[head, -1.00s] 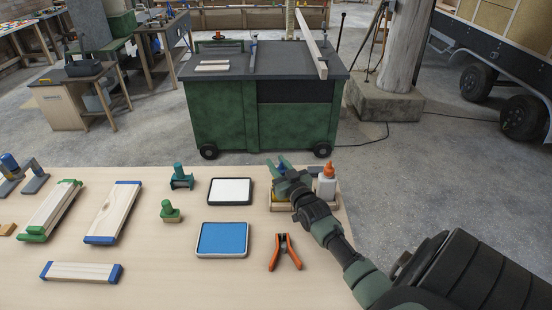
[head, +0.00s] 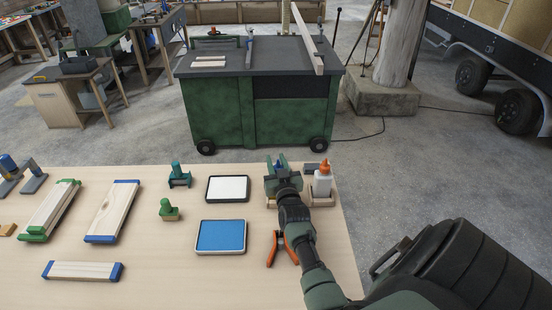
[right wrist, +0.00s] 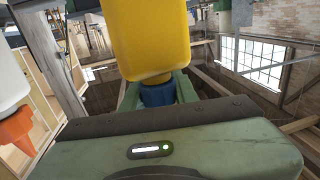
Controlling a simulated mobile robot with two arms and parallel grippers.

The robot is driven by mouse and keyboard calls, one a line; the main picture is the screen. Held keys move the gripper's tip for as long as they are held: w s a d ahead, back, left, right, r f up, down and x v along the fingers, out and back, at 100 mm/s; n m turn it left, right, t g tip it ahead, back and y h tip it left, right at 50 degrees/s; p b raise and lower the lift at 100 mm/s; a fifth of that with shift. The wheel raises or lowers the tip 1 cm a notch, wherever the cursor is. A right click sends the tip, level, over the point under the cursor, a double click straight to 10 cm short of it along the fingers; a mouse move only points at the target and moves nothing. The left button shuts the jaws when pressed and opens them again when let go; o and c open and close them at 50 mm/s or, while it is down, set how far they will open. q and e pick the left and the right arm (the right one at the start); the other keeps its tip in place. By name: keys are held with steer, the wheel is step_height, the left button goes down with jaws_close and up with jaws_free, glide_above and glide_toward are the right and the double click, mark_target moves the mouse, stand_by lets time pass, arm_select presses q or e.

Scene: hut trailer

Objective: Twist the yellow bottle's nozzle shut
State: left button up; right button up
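The yellow bottle (right wrist: 155,35) fills the upper middle of the right wrist view, which shows it upside down. Its blue nozzle (right wrist: 157,95) lies between the two green fingers of my right gripper (right wrist: 158,88). The fingers stand on either side of the nozzle and look open; contact is not clear. In the head view my right gripper (head: 277,166) is at the back right of the table and hides most of the yellow bottle. My left gripper is not in view.
A white bottle with an orange nozzle (head: 322,181) stands close right of my gripper, in a wooden holder (head: 322,201).

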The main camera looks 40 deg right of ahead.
steer(key=o, duration=0.4)
steer(key=b+v, duration=0.2)
steer(key=v, duration=0.5)
steer(key=shift+s+a, duration=0.25)
steer(key=shift+s, duration=0.05)
